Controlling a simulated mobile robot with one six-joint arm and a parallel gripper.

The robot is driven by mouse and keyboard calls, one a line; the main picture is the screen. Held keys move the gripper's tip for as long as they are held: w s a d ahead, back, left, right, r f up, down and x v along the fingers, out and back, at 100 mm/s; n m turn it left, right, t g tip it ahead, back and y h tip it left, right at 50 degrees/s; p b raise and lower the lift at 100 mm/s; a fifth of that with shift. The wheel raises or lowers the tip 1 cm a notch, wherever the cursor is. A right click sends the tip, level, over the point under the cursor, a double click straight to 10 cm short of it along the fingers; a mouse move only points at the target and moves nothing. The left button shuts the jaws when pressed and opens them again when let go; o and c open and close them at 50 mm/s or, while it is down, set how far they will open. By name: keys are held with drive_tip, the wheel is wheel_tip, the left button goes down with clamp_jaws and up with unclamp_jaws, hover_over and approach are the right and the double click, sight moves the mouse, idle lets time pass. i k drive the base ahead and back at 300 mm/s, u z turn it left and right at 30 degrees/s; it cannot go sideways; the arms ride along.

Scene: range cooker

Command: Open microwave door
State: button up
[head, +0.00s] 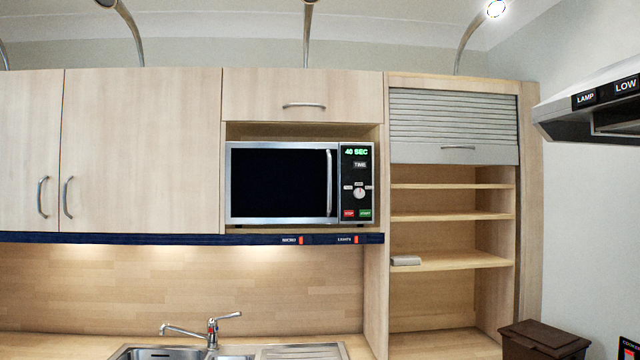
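The microwave (299,183) sits in an open niche of the wall cabinets, in the middle of the head view. Its dark door (278,182) looks shut, and a vertical silver handle (329,182) runs along the door's right side. The control panel (357,182) at the right shows "40 SEC" in green, with a dial and a red and a green button. My gripper is not in view.
A drawer-like cabinet front (302,95) is above the microwave, and closed cabinet doors (140,150) are at left. A sink with a tap (212,330) is below. Open shelves (450,215) under a part-raised roller shutter (453,118) and a hood (590,105) are at right.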

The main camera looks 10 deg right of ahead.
sight(267, 183)
drive_tip(key=u, duration=0.05)
drive_tip(key=i, duration=1.65)
drive_tip(key=z, duration=0.1)
